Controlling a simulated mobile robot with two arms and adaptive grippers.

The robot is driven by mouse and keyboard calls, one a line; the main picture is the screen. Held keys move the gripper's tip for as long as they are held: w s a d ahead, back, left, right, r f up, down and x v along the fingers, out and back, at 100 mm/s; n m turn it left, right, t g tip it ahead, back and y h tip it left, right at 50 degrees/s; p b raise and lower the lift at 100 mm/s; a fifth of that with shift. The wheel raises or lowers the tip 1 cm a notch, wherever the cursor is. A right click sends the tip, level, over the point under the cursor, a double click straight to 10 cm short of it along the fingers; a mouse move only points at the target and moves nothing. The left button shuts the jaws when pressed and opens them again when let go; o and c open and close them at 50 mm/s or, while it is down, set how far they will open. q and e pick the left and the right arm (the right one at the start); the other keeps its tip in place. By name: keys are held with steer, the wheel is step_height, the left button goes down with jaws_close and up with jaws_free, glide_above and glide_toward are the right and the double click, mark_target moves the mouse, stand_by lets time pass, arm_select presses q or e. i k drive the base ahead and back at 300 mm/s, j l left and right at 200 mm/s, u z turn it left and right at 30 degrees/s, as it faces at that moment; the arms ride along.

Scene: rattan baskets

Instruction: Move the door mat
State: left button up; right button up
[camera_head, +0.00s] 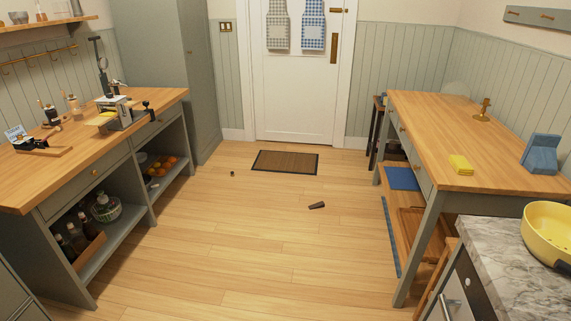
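The door mat (285,161) is a brown rectangle with a dark border. It lies flat on the wooden floor, a little in front of the closed white door (297,90). Nothing covers it. Neither of my grippers shows in the head view.
A small dark object (317,205) and a tiny one (232,173) lie on the floor near the mat. Wooden-topped counters stand at left (60,182) and right (440,145). A stool (378,131) stands right of the door. The middle floor (235,245) is clear.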

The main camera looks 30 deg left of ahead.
mark_target(266, 161)
steer(key=i+j+u, duration=0.5)
steer(key=i+u, duration=0.2)
steer(key=i, duration=0.2)
steer(key=i+j+u, duration=0.1)
steer(key=i+u, duration=0.25)
steer(key=i, duration=2.3)
steer(key=i+j+z, duration=0.1)
steer(key=i+z, duration=0.15)
steer(key=i, duration=0.2)
steer(key=i+j+z, duration=0.25)
steer(key=i, duration=0.15)
steer(key=i+j+z, duration=0.25)
steer(key=i, duration=0.2)
